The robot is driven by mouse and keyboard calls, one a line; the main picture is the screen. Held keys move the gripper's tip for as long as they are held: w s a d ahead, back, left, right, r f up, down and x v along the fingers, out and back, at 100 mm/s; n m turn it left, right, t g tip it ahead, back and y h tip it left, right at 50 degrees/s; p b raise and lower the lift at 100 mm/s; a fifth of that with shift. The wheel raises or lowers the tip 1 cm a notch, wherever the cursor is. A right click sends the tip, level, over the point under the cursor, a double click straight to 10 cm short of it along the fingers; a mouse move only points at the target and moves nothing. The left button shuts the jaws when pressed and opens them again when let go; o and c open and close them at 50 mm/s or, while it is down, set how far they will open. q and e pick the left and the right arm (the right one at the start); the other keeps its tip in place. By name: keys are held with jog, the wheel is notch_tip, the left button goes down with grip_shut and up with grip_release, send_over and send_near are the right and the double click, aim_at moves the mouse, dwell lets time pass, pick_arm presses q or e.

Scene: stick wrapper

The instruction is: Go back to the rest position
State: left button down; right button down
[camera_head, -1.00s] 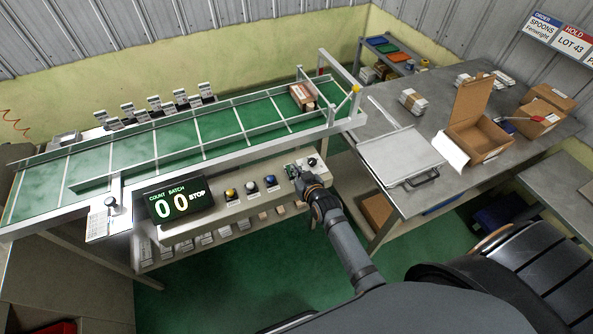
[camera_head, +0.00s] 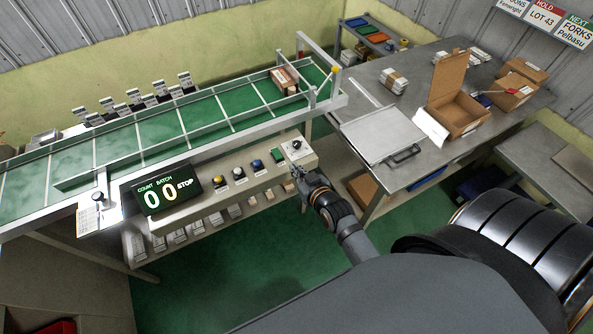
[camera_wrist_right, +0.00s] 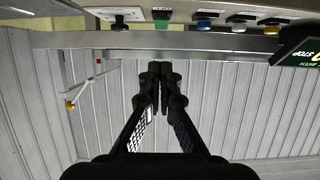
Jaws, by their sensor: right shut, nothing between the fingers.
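My right gripper (camera_head: 298,172) is shut and empty in the head view, just in front of the control panel (camera_head: 205,197) on the conveyor's near side. In the right wrist view its two black fingers (camera_wrist_right: 155,72) meet at the tips, with nothing between them. The panel's knob (camera_head: 296,145), green button (camera_head: 277,156) and coloured round buttons lie close beyond the fingers, apart from them. The knob also shows in the right wrist view (camera_wrist_right: 119,23). My left gripper is not in view.
The green conveyor (camera_head: 195,118) carries a brown pack (camera_head: 285,80) at its right end. The count display (camera_head: 166,190) reads 0 0 STOP. Green floor lies below the panel.

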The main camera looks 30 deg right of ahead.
jog(key=shift+w, duration=0.1)
dwell(0.3)
jog(key=s+d+f+g+b, duration=0.1)
jog(key=s+f+g+b, duration=0.35)
jog(key=f, duration=1.05)
jog(key=s+d+f+g+p, duration=0.1)
jog(key=s+f+g, duration=0.1)
jog(key=s+f, duration=0.95)
jog(key=s+d+f+g+b, duration=0.1)
jog(key=s+d+f+g, duration=0.1)
jog(key=s+f, duration=0.8)
jog(key=s+d+f+g+h+b, duration=0.1)
jog(key=s+d+f+g, duration=0.2)
jog(key=s+f, duration=0.8)
jog(key=shift+g, duration=0.45)
